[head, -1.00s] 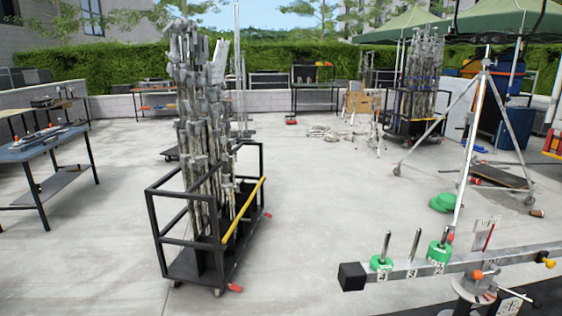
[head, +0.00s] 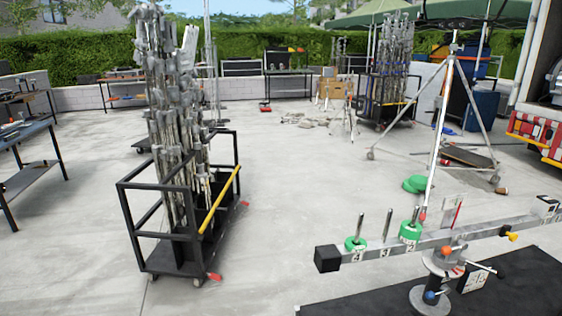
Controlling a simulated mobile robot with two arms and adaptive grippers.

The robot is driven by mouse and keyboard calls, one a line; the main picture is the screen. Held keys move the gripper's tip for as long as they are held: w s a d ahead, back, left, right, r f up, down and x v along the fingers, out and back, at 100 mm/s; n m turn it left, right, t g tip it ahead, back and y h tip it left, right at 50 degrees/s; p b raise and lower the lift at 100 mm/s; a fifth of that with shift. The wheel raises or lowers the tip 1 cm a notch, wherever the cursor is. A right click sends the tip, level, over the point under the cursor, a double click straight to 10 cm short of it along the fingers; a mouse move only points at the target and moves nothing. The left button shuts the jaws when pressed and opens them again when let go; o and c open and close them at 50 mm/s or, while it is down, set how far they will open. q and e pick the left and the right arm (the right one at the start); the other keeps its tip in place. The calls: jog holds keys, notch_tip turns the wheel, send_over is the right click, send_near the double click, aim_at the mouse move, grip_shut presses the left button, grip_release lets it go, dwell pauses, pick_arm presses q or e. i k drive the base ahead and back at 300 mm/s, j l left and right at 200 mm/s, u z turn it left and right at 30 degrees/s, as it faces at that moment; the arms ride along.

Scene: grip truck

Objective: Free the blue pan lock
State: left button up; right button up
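The pan head (head: 447,266) is a grey stand under a long metal beam (head: 380,250), at the lower right of the head view. A small blue knob (head: 430,295) sits low on its post, close to the round foot; it looks like the blue pan lock. Whether it is tight or loose I cannot tell. Neither of my grippers is in view.
Green weights (head: 409,232) sit on the numbered beam, which has a black end block (head: 327,258). The stand rests on a black surface (head: 355,300). A black cart (head: 180,262) of metal stands is at left. A tripod (head: 437,150) stands behind. Concrete floor between is clear.

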aim_at(430, 295)
jog(key=z, duration=1.35)
